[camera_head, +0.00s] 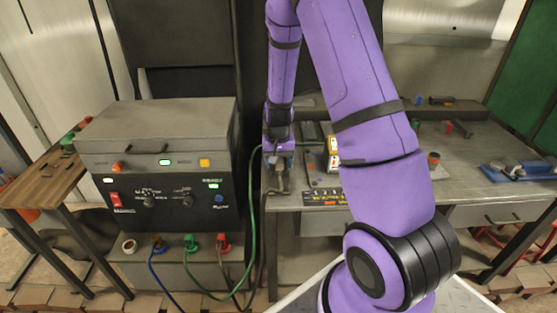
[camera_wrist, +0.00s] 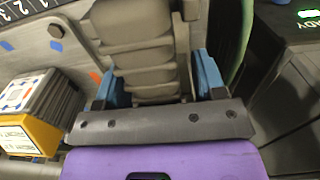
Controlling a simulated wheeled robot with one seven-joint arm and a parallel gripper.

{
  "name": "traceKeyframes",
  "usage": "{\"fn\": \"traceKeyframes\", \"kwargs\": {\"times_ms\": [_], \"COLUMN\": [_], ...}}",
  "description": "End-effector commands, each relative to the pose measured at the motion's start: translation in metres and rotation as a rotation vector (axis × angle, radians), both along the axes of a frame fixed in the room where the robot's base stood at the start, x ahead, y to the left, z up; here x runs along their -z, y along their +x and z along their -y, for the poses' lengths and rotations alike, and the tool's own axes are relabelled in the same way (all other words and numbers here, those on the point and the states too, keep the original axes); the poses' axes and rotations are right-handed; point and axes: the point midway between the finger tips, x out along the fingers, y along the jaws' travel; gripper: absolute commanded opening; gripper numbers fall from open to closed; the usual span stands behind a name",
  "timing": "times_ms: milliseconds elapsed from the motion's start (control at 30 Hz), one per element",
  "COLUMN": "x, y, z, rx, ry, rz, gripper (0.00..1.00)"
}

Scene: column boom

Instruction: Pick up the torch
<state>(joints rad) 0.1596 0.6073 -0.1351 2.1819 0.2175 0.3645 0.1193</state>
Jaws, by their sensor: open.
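My gripper (camera_head: 279,155) points down at the left end of the grey workbench (camera_head: 395,160). In the wrist view, its blue fingers (camera_wrist: 158,82) are apart, one on each side of a grey-brown ribbed thing (camera_wrist: 145,50), which looks like the torch. I cannot tell whether the fingers touch it. In the head view a small grey part of it (camera_head: 281,182) shows just below my gripper; the rest is hidden by the gripper.
A grey power unit (camera_head: 165,165) with lit labels stands left, and a green cable (camera_head: 251,200) hangs beside it. A yellow box of cards (camera_wrist: 35,130) stands close to my gripper. A blue tool (camera_head: 520,170) lies at the bench's right end. A wooden side table (camera_head: 45,180) is far left.

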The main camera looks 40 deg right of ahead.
Motion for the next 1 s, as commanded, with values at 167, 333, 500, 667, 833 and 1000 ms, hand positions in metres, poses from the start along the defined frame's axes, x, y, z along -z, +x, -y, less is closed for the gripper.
{"fn": "traceKeyframes", "kwargs": {"times_ms": [167, 333, 500, 667, 833, 1000], "x": [0.0, 0.0, -0.001, -0.002, -0.013, -0.037], "y": [0.0, 0.0, 0.0, 0.0, 0.001, 0.001], "z": [0.0, 0.0, 0.0, 0.0, 0.0, 0.0], "rx": [0.0, 0.0, 0.0, 0.0, 0.001, 0.0], "ry": [0.0, 0.0, -0.001, -0.001, 0.0, -0.001], "rz": [0.0, 0.0, 0.001, 0.001, 0.002, 0.005], "gripper": [0.57, 0.18, 0.1, 0.1, 0.1, 0.1]}}
